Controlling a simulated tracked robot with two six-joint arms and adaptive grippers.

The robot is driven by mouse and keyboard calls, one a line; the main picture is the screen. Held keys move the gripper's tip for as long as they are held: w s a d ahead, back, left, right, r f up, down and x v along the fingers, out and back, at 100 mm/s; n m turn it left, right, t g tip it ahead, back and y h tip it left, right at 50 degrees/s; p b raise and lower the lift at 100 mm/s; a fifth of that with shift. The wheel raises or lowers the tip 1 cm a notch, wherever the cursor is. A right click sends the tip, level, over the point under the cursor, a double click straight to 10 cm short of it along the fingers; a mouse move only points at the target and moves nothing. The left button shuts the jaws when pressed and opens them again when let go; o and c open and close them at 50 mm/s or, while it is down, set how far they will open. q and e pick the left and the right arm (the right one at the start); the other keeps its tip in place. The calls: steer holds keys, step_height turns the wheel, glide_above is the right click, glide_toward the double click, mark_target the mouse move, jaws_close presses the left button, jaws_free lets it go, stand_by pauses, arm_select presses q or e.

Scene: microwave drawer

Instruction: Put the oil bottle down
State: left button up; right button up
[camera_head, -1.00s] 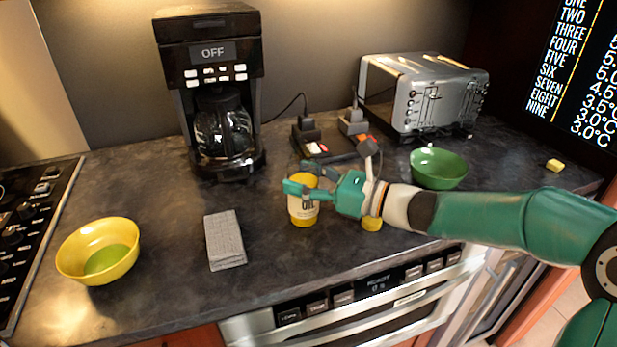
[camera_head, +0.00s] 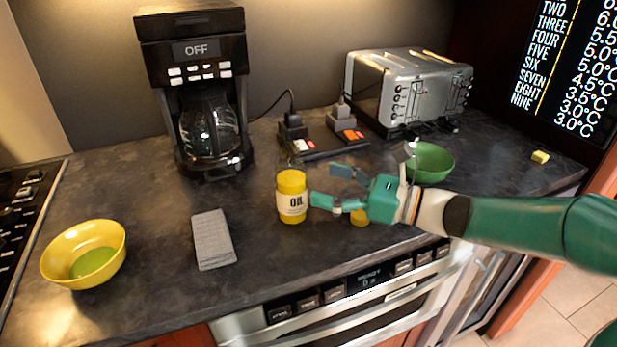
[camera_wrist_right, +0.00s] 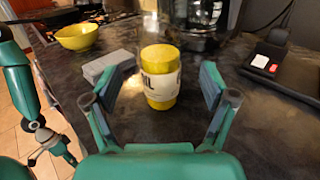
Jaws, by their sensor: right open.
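The oil bottle (camera_head: 291,197), yellow with a white label reading OIL, stands upright on the dark countertop (camera_head: 262,250). My right gripper (camera_head: 325,186) is open just to the right of the bottle, its fingers pointing toward it and apart from it. In the right wrist view the bottle (camera_wrist_right: 160,80) stands ahead, between and beyond the open fingertips (camera_wrist_right: 160,86).
A grey folded cloth (camera_head: 213,239) and yellow bowl (camera_head: 84,254) lie left. A coffee maker (camera_head: 205,90), power strip (camera_head: 335,143) and toaster (camera_head: 408,88) stand behind. A green bowl (camera_head: 431,162) is right. A small yellow object (camera_head: 359,217) sits partly hidden beneath my right gripper.

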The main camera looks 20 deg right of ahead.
steer(key=shift+v, duration=2.25)
